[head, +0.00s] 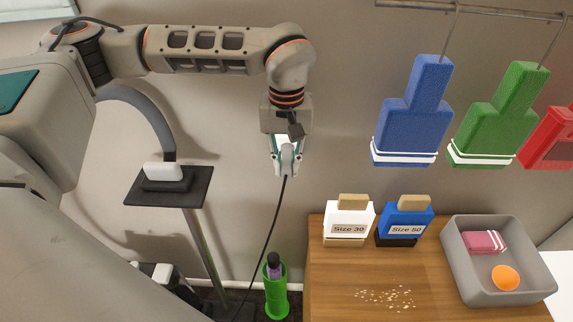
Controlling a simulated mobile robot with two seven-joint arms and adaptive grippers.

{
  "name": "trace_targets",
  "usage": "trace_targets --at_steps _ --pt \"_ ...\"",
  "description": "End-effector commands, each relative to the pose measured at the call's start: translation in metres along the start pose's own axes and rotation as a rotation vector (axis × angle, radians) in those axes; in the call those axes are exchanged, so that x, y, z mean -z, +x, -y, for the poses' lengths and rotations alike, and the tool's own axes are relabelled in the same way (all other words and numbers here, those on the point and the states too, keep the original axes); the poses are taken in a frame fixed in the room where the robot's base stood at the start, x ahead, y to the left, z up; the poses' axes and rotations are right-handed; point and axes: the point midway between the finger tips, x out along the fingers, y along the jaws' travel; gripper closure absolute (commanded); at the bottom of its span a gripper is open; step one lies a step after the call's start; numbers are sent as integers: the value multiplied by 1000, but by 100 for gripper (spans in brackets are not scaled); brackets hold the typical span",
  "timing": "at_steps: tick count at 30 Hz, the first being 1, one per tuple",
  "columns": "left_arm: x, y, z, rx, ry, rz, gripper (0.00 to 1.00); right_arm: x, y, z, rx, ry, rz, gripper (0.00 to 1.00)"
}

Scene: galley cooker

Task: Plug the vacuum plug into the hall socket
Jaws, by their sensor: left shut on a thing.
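My left gripper (287,160) hangs in front of the grey wall, fingers pointing down, shut on the vacuum plug. The plug itself is mostly hidden between the fingers. Its dark cord (268,235) runs from the fingertips down to the floor. A pale white patch shows around the fingers; I cannot tell whether it is the hall socket or part of the gripper. I cannot tell whether the plug touches the wall. My right gripper is not in view.
A wooden table (330,285) at lower right holds two labelled boxes, crumbs and a grey tray (500,292). Blue (415,120) and green (497,115) brush-shaped items hang from a rail. A green holder (275,295) stands beside the cord. A black stand plate (190,198) is left.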

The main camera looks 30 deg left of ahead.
Motion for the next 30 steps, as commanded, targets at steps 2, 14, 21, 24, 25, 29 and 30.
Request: trace_targets --at_steps 2,14,21,24,25,29,30 --pt "2 0 0 0 -1 0 100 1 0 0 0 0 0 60" --pt "7 0 0 0 0 -1 100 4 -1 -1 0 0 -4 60" --pt "8 0 0 -1 -1 -3 100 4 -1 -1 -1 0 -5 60" --pt "8 0 0 -1 -1 -3 81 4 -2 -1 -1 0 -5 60" --pt "8 0 0 -1 -1 -3 74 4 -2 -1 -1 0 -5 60" --pt "7 0 0 -1 -1 -2 64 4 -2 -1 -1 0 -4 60" --pt "7 0 0 0 -1 -2 64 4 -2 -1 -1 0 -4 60"
